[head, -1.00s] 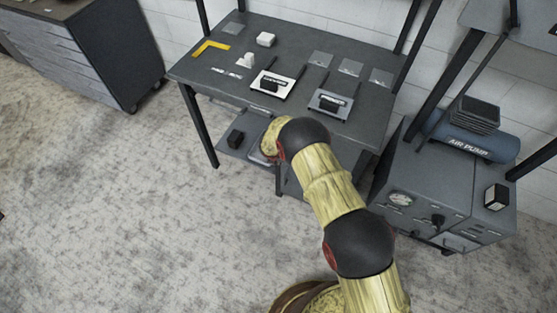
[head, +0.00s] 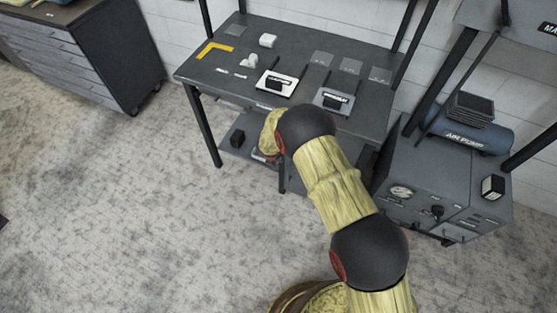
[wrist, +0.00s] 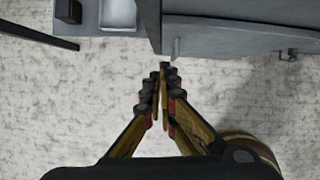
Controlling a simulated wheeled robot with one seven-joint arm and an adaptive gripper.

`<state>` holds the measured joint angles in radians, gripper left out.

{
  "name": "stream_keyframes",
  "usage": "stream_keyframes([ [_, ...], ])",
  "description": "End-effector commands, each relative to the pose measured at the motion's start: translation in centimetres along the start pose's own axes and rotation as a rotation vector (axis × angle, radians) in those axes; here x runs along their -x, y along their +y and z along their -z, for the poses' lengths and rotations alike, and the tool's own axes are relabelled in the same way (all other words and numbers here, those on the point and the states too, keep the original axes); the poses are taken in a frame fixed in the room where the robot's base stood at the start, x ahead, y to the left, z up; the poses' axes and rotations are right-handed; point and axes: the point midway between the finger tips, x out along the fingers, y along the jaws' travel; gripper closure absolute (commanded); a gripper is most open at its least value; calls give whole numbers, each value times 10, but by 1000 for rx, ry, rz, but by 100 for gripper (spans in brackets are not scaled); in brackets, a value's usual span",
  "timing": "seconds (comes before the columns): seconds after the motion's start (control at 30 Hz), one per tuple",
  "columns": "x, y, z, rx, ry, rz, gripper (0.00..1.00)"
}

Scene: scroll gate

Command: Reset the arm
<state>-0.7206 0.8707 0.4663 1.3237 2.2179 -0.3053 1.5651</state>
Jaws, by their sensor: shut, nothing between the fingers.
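My arm, yellow with black joints, reaches from the bottom of the head view toward the front edge of the grey workbench (head: 225,75). Its gripper end is hidden behind the arm there. In the wrist view my gripper (wrist: 163,70) is shut and empty, its fingertips together. The fingers point at a grey vertical panel under the bench (wrist: 155,25), with pale floor around them. I cannot tell whether the tips touch it.
A yellow square (head: 214,48), white blocks and two small plates with black parts (head: 277,83) lie on the bench. A lower shelf holds a black block (head: 237,138). A grey cabinet with an air pump (head: 475,132) stands right. A drawer cabinet (head: 85,60) stands left. Floor at left is clear.

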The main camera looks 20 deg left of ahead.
Motion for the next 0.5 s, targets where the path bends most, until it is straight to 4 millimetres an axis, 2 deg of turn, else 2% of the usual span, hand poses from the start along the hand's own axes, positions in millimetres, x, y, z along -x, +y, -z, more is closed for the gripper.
stream_keyframes([
  [0.13, 12, 0, 1, 1, 1, 0, 100],
  [0.5, 13, 1, 1, 26, 0, 0, 100],
])
